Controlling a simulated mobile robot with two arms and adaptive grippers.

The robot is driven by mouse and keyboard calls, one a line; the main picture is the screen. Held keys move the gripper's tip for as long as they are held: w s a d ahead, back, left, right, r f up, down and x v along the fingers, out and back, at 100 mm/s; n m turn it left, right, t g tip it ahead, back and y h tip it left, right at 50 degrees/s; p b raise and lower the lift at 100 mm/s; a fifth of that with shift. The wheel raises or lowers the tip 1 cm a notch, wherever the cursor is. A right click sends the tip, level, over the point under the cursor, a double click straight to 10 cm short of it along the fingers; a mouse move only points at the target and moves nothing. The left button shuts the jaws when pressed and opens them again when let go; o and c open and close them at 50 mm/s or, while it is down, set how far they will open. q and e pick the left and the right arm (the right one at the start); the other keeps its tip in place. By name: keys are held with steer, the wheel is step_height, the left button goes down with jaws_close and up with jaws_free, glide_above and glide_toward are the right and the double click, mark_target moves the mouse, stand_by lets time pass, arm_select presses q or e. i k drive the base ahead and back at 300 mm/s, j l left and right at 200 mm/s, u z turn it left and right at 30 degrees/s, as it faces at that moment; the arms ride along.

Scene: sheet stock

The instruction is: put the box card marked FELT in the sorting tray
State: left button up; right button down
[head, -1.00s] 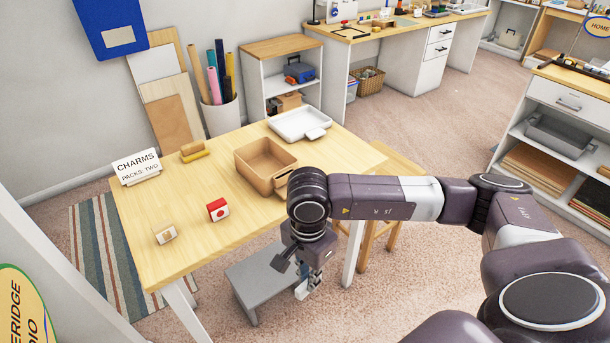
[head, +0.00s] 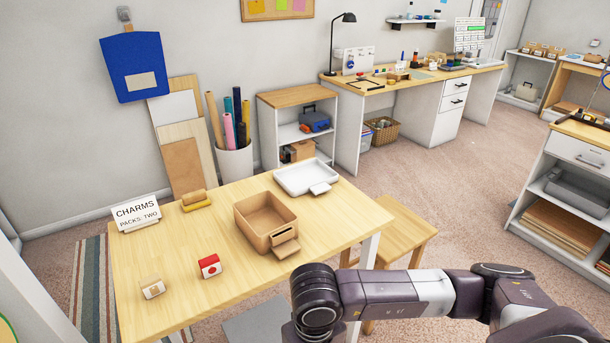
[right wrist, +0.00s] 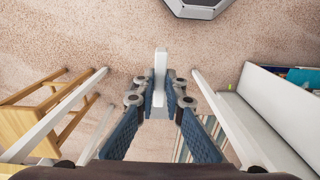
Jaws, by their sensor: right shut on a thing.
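My right gripper (right wrist: 160,105) is shut on a thin, pale grey-white piece (right wrist: 161,64), seen nearly edge-on in the right wrist view. It may be a card; no FELT marking can be read on it. Carpet lies behind it. In the head view the right arm is in front of the table, and its gripper is below the picture. On the table are a tan open tray (head: 246,221) with a front tab and a shallow white tray (head: 284,187) with a tab behind it. I cannot tell which is the sorting tray. My left gripper is not in view.
The table (head: 195,240) also holds a CHARMS sign (head: 136,212), a yellow-based block (head: 196,201), a red-and-white block (head: 209,266) and a small tan-and-white block (head: 152,289). A wooden stool (head: 400,235) stands at its right.

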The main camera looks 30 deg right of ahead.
mark_target(306, 179)
steer(key=l+u, duration=0.2)
steer(key=l, duration=0.6)
steer(key=l+u, duration=0.25)
steer(key=l, duration=0.55)
steer(key=k+l+u, duration=0.2)
steer(key=l, duration=0.55)
steer(key=i+l, duration=0.05)
